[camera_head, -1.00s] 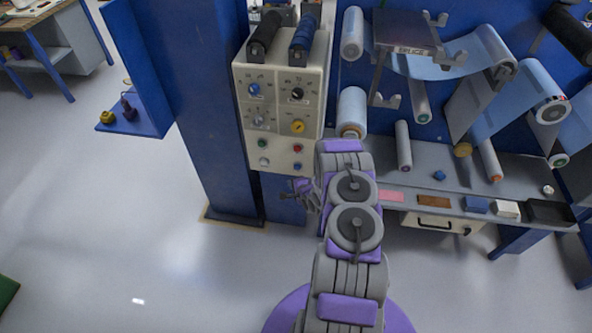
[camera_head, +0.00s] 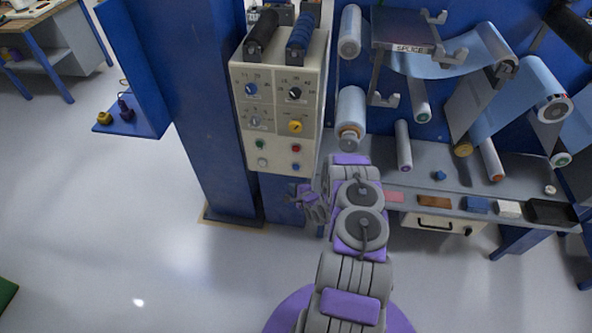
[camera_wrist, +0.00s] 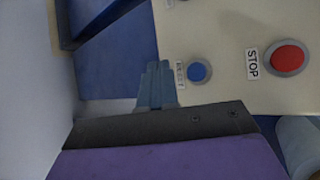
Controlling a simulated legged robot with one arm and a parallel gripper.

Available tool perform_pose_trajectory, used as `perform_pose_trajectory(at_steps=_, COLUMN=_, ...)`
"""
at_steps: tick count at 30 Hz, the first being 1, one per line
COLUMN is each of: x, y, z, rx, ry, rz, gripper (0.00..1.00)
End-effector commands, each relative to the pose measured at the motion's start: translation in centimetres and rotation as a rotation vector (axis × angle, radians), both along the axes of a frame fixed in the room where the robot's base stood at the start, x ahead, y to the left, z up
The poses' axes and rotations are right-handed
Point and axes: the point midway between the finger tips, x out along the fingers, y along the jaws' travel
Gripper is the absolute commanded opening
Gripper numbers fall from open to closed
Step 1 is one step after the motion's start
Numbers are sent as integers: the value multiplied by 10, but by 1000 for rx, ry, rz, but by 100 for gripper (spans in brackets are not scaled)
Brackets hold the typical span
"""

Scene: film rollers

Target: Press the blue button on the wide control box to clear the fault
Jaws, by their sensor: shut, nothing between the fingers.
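The wide control box (camera_head: 279,101) is cream-coloured and mounted on the blue post, with knobs above and small round buttons along its lower edge. The blue button (camera_head: 295,167) is at the lower right of its face, under the red button (camera_head: 296,149). In the wrist view the blue button (camera_wrist: 197,72) shows beside a small label, with the red STOP button (camera_wrist: 288,57) to its right. My gripper (camera_head: 294,193) is below the box's lower edge. Its shut, empty fingers (camera_wrist: 157,82) show left of and a little below the blue button, apart from it in the picture.
Green (camera_head: 260,144) and white (camera_head: 262,162) buttons sit left of the red and blue ones. A grey shelf (camera_head: 460,205) with small blocks is to the right, below several film rollers. A blue side shelf (camera_head: 135,125) is at the left.

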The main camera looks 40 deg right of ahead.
Motion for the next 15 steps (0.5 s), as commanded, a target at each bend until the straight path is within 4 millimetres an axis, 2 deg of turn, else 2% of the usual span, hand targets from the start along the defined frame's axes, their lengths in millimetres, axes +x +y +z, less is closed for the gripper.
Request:
perform_pose_trajectory(at_steps=9, x=29, y=-31, z=1, rx=-6, ry=-6, rz=0, gripper=0)
perform_pose_trajectory(at_steps=15, x=39, y=-44, z=-1, rx=-1, ry=-1, rz=0, gripper=0)
